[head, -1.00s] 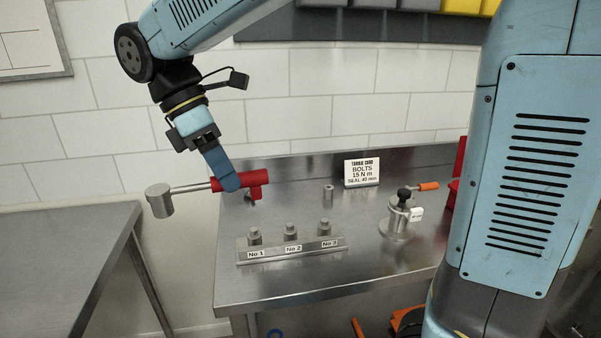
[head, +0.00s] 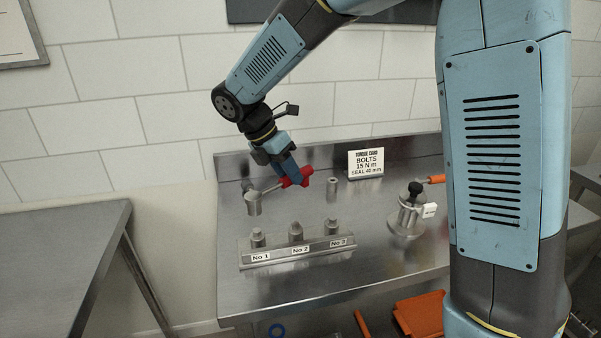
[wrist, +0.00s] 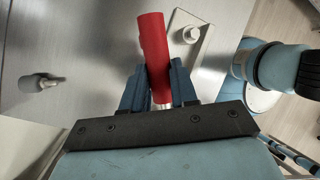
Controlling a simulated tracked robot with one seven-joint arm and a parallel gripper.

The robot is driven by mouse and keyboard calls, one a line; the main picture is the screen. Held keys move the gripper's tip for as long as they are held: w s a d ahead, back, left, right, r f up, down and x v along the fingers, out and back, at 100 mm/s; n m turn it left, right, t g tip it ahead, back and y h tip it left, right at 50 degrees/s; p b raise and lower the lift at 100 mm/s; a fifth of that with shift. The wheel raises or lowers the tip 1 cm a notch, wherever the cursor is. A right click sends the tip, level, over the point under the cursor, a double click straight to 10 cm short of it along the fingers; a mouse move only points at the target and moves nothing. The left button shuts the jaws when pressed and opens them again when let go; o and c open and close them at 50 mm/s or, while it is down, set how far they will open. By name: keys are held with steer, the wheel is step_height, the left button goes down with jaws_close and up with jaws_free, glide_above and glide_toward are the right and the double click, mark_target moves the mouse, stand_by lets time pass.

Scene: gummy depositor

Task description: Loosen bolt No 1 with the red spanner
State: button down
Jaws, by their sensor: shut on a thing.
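My gripper (head: 294,180) is shut on the red handle of the spanner (head: 304,173), above the back of the steel bench. The spanner's metal shaft runs left to a round grey head (head: 253,203), which is behind bolt No 1 and apart from it in the picture. Bolt No 1 (head: 257,239) stands upright at the left end of the labelled bolt rack (head: 290,262). Bolt No 2 (head: 296,231) and bolt No 3 (head: 332,228) stand to its right. In the wrist view, the red handle (wrist: 154,50) sits between the blue fingers; the spanner's head is not clear there.
A small metal cylinder (head: 332,187) and a torque card (head: 366,163) stand at the back of the bench (head: 340,290). A metal fixture with a black knob (head: 409,212) stands to the right. Orange items (head: 420,314) are below. The bench front is clear.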

steer(key=shift+s+f, duration=0.2)
steer(key=shift+f, duration=1.95)
steer(key=shift+f, duration=0.3)
steer(key=shift+f, duration=0.35)
steer(key=shift+f, duration=0.25)
